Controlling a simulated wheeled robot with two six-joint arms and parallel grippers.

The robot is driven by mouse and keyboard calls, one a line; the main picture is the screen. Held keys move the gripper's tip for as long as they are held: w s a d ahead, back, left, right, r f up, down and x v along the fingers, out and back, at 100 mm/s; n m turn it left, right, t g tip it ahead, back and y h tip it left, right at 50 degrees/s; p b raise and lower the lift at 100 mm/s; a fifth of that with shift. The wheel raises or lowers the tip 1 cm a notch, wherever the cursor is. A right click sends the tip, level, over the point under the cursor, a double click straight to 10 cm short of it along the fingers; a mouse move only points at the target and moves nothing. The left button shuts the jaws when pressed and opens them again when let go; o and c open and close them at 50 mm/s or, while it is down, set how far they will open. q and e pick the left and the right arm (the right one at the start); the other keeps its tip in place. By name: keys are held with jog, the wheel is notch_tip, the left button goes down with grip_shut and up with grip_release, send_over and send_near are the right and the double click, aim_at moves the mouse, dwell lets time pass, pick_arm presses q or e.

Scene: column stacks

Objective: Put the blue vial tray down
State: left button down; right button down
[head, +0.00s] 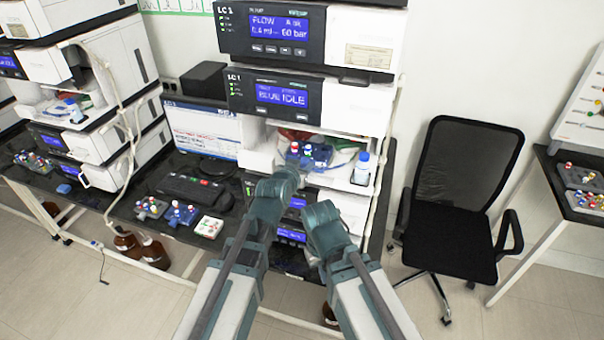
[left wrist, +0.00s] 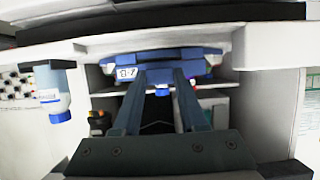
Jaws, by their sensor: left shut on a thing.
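The blue vial tray (head: 318,155) with several coloured vial caps is in the open bay of the middle instrument stack in the head view. In the left wrist view the tray (left wrist: 185,70), with a white label, is between the fingertips of my left gripper (left wrist: 160,78). My left gripper is shut on the tray; its fingers are mostly hidden in the head view. Whether the tray touches the bay floor cannot be told. My right arm is low, right of the left one, and its fingers do not show.
A blue-capped bottle (head: 362,168) stands at the bay's right side. A black chair (head: 455,220) stands right.

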pick_arm(q)
jog(key=shift+f, duration=0.15)
pick_arm(e)
jog(key=shift+f, duration=0.2)
pick_arm(q)
jog(key=shift+f, duration=0.25)
jog(key=shift+c, duration=2.3)
grip_release()
jog(key=shift+r, duration=0.1)
pick_arm(e)
jog(key=shift+f, duration=0.15)
